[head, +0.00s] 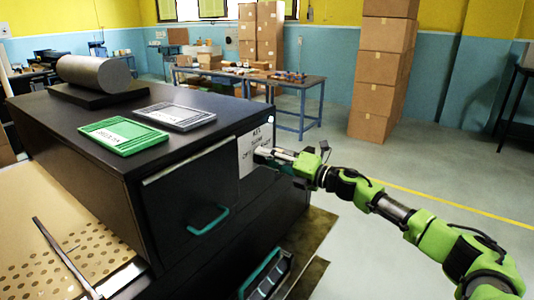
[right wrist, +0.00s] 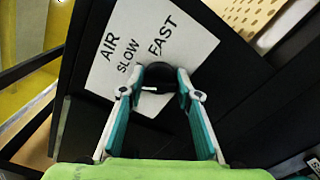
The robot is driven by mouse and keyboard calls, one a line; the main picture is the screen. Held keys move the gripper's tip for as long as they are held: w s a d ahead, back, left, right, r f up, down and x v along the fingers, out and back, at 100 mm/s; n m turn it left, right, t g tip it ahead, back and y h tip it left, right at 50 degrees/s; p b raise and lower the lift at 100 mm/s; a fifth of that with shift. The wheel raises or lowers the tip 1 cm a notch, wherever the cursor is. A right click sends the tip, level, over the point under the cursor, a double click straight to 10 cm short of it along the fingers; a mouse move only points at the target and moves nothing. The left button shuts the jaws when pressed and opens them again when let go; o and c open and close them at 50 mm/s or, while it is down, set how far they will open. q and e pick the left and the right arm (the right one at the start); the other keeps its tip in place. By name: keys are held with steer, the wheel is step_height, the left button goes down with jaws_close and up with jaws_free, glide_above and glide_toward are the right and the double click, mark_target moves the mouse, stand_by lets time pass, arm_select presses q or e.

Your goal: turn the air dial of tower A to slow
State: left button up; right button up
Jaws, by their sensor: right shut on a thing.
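The air dial (right wrist: 160,74) is a dark knob on a white label (right wrist: 132,60) reading AIR, SLOW and FAST, on the black cabinet face. My right gripper (right wrist: 158,92) is shut on the dial, with one teal-and-grey finger on each side of it. A small white mark shows between the fingers; I cannot tell surely which word the dial points to. In the head view my right gripper (head: 262,155) reaches from the right to the label (head: 247,160) on the side of the black cabinet (head: 90,160). The dial is hidden there. My left gripper is not in view.
On the cabinet lie a green frame (head: 124,136), a grey frame (head: 174,116) and a grey roll (head: 94,73). A teal drawer handle (head: 208,220) sticks out in front. Stacked cartons (head: 382,68) stand behind; the floor at right is clear.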

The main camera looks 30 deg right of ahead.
steer(key=m+p, duration=0.3)
steer(key=m, duration=0.2)
steer(key=shift+f+m, duration=0.1)
steer(key=shift+m, duration=0.3)
stand_by(0.4)
steer(key=o, duration=1.1)
steer(key=shift+d, duration=0.1)
steer(key=shift+v, duration=6)
